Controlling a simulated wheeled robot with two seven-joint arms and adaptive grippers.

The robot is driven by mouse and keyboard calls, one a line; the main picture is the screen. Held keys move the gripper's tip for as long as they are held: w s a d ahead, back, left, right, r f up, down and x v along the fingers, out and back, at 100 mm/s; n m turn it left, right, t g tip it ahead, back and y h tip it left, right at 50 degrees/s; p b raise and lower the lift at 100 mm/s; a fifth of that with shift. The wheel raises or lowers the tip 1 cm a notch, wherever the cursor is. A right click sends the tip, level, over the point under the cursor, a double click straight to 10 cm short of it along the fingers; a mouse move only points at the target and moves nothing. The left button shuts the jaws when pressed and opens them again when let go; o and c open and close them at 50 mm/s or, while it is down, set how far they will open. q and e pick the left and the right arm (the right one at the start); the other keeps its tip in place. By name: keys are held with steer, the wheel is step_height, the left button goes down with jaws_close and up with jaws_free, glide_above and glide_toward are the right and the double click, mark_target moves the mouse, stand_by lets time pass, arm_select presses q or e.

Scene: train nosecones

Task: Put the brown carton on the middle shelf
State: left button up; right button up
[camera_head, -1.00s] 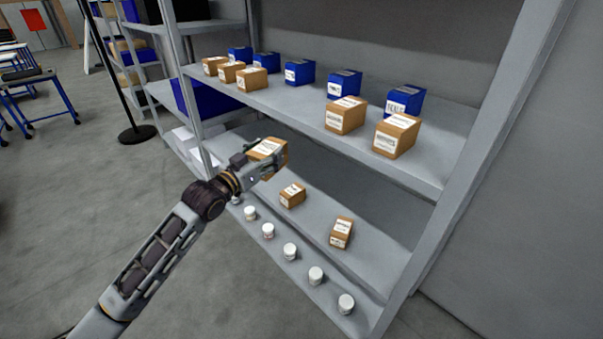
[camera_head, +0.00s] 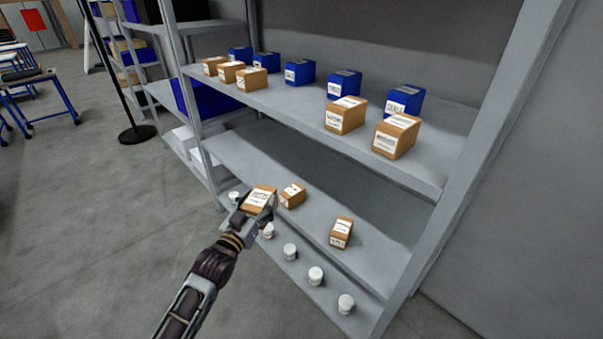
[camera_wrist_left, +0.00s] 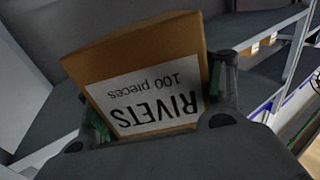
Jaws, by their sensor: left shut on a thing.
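My left gripper (camera_head: 257,208) is shut on a brown carton (camera_head: 262,194) with a white label. In the left wrist view the carton (camera_wrist_left: 140,65) fills the space between the green-padded fingers, and its label reads "RIVETS 100 pieces", upside down. The carton is at the front edge of the shelf below the blue cartons, left of a small brown carton (camera_head: 292,195). I cannot tell whether it touches that shelf (camera_head: 345,205). Another brown carton (camera_head: 341,232) stands farther right on it. My right gripper is not in view.
The shelf above (camera_head: 290,103) carries several brown cartons (camera_head: 345,116) and blue cartons (camera_head: 405,100). Several white jars (camera_head: 316,276) stand in a row on a lower ledge. A grey upright (camera_head: 470,150) bounds the rack on the right. Shelf space behind the small cartons is clear.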

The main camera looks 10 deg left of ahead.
arm_select(q)
steer(key=s+f+n+y, duration=0.2)
steer(key=s+f, duration=0.5)
steer(key=f, duration=0.4)
steer(key=shift+s+f+y, duration=0.3)
steer(key=shift+f+y, duration=0.1)
steer(key=shift+y, duration=0.3)
steer(key=shift+a, duration=0.1)
steer(key=shift+w+a+f, duration=0.15)
steer(key=shift+w+a, duration=0.1)
steer(key=shift+w, duration=0.05)
